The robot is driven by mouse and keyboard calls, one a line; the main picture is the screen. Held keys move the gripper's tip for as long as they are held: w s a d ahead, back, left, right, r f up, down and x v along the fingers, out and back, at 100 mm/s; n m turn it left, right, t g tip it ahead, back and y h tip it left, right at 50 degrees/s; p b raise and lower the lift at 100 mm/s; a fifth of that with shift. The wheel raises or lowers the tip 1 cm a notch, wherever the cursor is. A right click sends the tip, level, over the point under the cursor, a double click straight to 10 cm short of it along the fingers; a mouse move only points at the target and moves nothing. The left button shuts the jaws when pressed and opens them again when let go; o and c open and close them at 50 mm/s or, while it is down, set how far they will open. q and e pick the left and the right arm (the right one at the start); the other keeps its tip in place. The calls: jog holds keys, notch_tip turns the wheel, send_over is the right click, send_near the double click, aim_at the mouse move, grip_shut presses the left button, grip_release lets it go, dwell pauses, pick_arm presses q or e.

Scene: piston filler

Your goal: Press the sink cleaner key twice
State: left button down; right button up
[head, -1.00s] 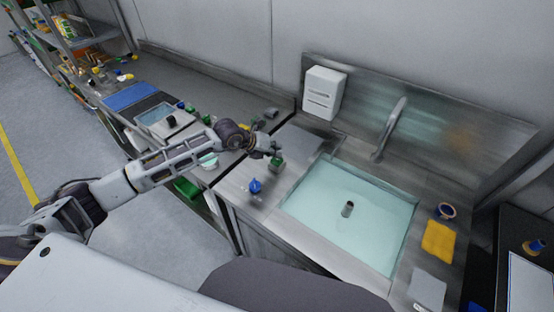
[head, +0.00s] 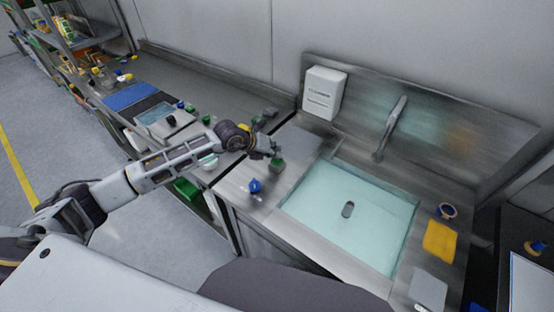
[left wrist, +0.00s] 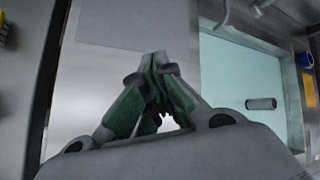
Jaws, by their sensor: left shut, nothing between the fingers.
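A white wall box with dark print (head: 323,92) hangs on the steel backsplash behind the sink's left corner. It seems to be the cleaner unit; I cannot make out a separate key on it. The sink (head: 318,235) holds pale teal water. My left gripper (head: 277,161) is over the steel counter left of the sink, in front of and below the box, apart from it. Its green-sided fingers (left wrist: 158,65) are shut together and empty in the left wrist view, pointing toward a flat grey plate (left wrist: 140,22). My right gripper is not in view.
A tap (head: 390,128) rises behind the sink. A small grey cylinder (head: 348,209) lies in the water. A blue knobbed item (head: 254,186) stands on the left counter. A yellow cloth (head: 440,241) and a dark-blue ring (head: 446,210) lie on the right.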

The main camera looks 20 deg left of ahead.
pick_arm(q)
jog(key=shift+f+b, duration=0.3)
jog(key=shift+f, duration=0.25)
dwell(0.7)
jog(key=shift+r, duration=0.15)
jog(key=shift+r+p, duration=0.7)
jog(key=shift+r, duration=0.45)
jog(key=shift+r, duration=0.1)
jog(key=shift+r+p, duration=1.3)
jog(key=shift+r, duration=1.15)
